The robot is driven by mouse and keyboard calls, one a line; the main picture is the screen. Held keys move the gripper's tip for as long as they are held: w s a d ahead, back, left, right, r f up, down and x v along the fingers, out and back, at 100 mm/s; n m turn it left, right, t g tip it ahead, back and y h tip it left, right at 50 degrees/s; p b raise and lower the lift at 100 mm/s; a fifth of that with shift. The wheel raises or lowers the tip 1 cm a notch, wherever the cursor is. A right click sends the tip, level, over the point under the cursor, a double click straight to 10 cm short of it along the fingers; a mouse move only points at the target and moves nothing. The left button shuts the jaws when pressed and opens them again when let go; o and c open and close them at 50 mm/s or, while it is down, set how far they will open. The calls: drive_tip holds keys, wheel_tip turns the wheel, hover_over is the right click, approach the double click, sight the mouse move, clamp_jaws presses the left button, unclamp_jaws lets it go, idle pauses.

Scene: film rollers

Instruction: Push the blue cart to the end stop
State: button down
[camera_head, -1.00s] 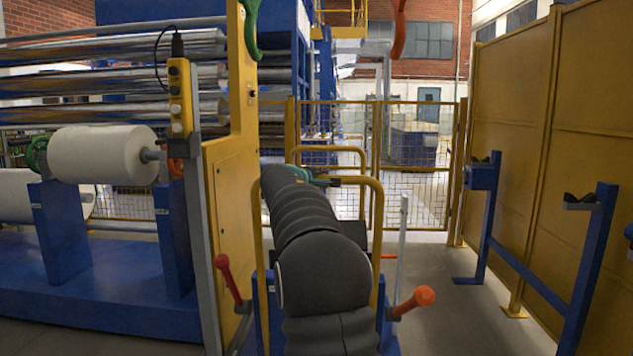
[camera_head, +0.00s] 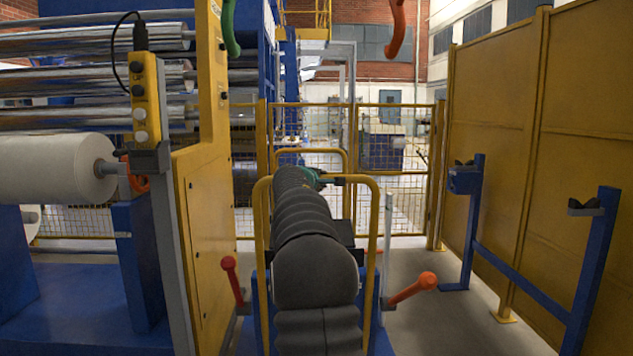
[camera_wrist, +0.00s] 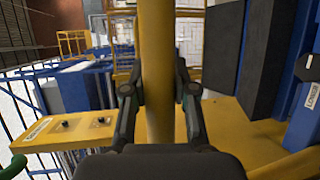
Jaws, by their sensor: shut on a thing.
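The blue cart (camera_head: 381,338) is straight ahead, low in the head view, mostly hidden behind my dark arm. Its near yellow hoop handle (camera_head: 372,225) rises around my arm, with another yellow hoop farther off. My gripper (camera_head: 316,179) is at the top bar of the near hoop. In the wrist view my gripper (camera_wrist: 158,95) is shut on the yellow handle bar (camera_wrist: 157,60), one finger on each side. I cannot make out the end stop.
A machine with a white roll (camera_head: 55,168) and a yellow side panel (camera_head: 200,205) stands close on the left. A blue stand (camera_head: 590,255) lines the yellow wall (camera_head: 580,90) at right. A mesh fence (camera_head: 395,205) crosses ahead.

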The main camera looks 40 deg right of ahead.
drive_tip(key=shift+w+a+r, duration=0.1)
drive_tip(key=shift+a+r, duration=0.05)
drive_tip(key=shift+r, duration=0.15)
drive_tip(key=c, duration=0.9)
unclamp_jaws()
drive_tip(key=shift+a, duration=0.1)
drive_tip(key=shift+d+f, duration=0.15)
drive_tip(key=shift+d, duration=0.05)
drive_tip(key=v, duration=1.2)
